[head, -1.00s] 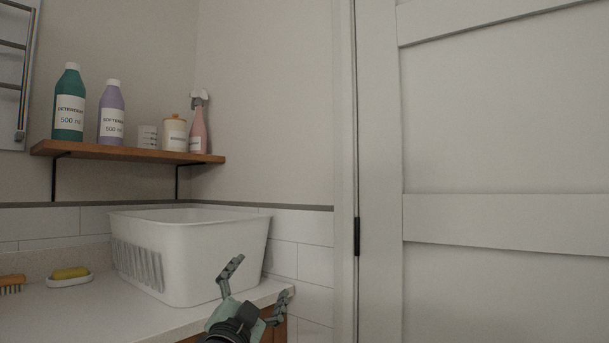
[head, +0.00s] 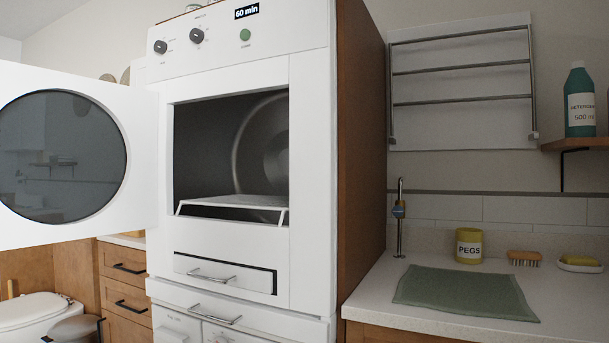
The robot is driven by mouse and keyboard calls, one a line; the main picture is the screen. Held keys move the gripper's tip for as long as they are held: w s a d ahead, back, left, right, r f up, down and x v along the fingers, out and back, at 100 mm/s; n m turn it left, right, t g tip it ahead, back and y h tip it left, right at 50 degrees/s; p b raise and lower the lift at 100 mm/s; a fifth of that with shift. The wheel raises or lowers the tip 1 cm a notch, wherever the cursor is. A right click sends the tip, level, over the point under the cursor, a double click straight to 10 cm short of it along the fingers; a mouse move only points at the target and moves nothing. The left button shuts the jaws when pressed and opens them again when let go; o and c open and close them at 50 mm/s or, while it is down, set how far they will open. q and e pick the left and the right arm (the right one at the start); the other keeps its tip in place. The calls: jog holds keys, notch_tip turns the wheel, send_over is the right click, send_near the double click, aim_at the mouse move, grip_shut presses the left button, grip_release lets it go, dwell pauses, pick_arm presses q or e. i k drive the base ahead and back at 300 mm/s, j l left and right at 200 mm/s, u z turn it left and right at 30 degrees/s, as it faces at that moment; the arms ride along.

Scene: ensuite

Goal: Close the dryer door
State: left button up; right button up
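The white dryer (head: 310,150) stands in the middle of the head view, stacked on another white appliance. Its door (head: 140,150), with a round dark window (head: 62,157), is swung wide open to the left. The dryer opening (head: 215,150) shows part of a metal drum and a white rack, with no laundry visible in it. Neither of my grippers is in the head view now.
A counter (head: 375,290) to the right holds a green cloth (head: 465,292), a yellow pegs tin (head: 469,246), a brush (head: 524,258) and a soap dish (head: 580,266). A toilet (head: 28,312) and wooden drawers (head: 122,285) are at the lower left, below the door.

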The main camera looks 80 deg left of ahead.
aim_at(79, 154)
jog(key=k+u, duration=0.2)
jog(key=u, duration=0.25)
jog(key=k+j+u, duration=0.1)
jog(key=u, duration=0.3)
jog(key=k+j+u, duration=0.2)
jog(key=j, duration=0.2)
jog(key=j+u, duration=0.2)
jog(key=j, duration=0.2)
jog(key=k+j, duration=0.1)
jog(key=j, duration=1.35)
jog(key=k+j, duration=0.15)
jog(key=j, duration=0.6)
